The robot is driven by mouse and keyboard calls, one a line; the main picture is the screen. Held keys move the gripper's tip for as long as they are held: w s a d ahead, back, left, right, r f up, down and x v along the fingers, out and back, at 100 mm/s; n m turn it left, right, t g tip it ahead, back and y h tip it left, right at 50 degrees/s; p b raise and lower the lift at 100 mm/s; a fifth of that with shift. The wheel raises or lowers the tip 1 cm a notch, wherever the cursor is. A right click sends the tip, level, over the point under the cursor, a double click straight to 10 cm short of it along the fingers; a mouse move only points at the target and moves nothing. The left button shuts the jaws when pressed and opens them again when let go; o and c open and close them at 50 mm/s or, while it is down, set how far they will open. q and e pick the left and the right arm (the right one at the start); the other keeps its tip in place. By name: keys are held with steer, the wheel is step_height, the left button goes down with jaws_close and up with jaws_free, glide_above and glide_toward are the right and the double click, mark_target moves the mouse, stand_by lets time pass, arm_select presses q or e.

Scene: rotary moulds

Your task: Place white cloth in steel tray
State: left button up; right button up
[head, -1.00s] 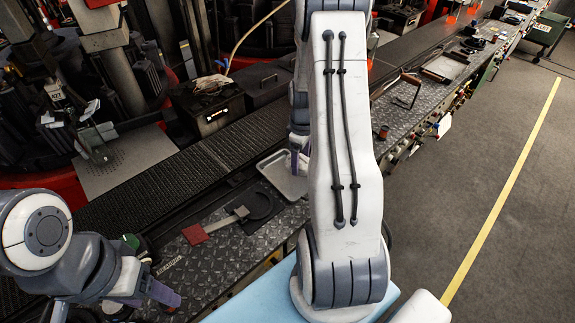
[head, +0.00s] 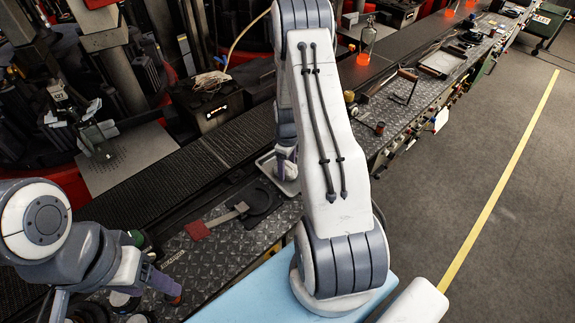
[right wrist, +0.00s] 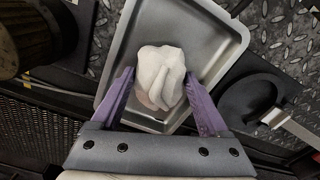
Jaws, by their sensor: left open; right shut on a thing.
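The white cloth (right wrist: 159,74) is a crumpled bundle between the purple fingers of my right gripper (right wrist: 158,82) in the right wrist view. The gripper is shut on it. The steel tray (right wrist: 236,48), a shallow grey pan with a raised rim, lies beneath the cloth. I cannot tell whether the cloth touches its floor. In the head view my right gripper (head: 286,158) is over the steel tray (head: 266,166), which my right arm partly hides. My left gripper (head: 167,287) is open and empty at the lower left, away from the tray.
A dark round plate with a handle (head: 262,203) lies beside the tray, and a red-headed tool (head: 199,230) is left of it. A black box (head: 212,106) stands behind on the far side. A light blue surface (head: 245,296) is at the front.

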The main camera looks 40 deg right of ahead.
mark_target(287, 165)
steer(key=o, duration=1.2)
steer(key=shift+f, duration=0.15)
steer(key=shift+r, duration=0.45)
step_height(287, 165, up, 10)
steer(key=b, duration=0.3)
steer(key=s+a+r+n, duration=0.1)
steer(key=a+r, duration=0.3)
steer(key=a, duration=0.6)
steer(key=s+a+r, duration=0.1)
steer(key=a+r, duration=0.4)
steer(key=a, duration=0.5)
steer(key=shift+n+y, duration=0.5)
steer(key=shift+n, duration=0.2)
steer(key=s+a+r, duration=0.1)
steer(key=s+a, duration=0.3)
steer(key=s, duration=0.2)
steer(key=s+a+r, duration=0.1)
steer(key=s+a, duration=0.4)
steer(key=s, duration=0.2)
steer(key=s+a+r, duration=0.1)
steer(key=s+a, duration=0.4)
steer(key=s, duration=0.2)
